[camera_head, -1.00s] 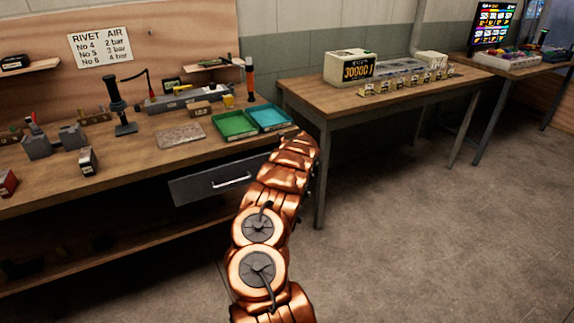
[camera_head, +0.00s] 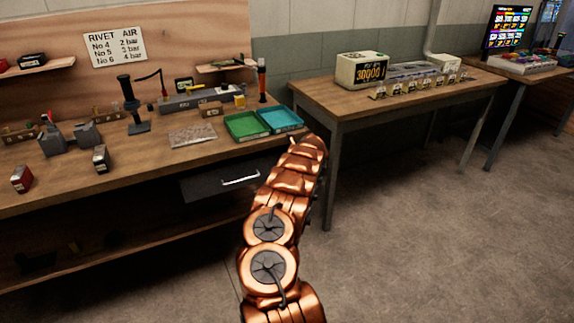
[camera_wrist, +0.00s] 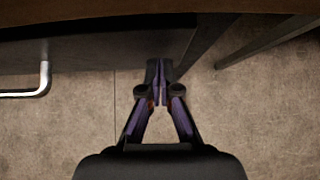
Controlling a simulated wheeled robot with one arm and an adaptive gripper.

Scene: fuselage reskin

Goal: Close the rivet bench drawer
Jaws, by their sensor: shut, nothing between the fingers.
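The rivet bench drawer (camera_head: 208,187) is a dark grey front under the wooden bench top, with a silver bar handle (camera_head: 240,180). How far it stands out is hard to tell in the head view. In the wrist view the dark drawer (camera_wrist: 100,53) lies below the bench edge, with its handle (camera_wrist: 42,80) at the far left. My gripper (camera_wrist: 158,70) is shut and empty, its tips at or very close to the drawer's lower edge near its right end. Contact cannot be told. In the head view my copper arm hides the gripper and the drawer's right end.
The rivet bench (camera_head: 120,178) holds a green tray (camera_head: 246,125), a blue tray (camera_head: 280,119), a press and small tools. A second table (camera_head: 420,100) stands to the right, its near leg (camera_head: 330,190) close to my arm. The floor at right is clear.

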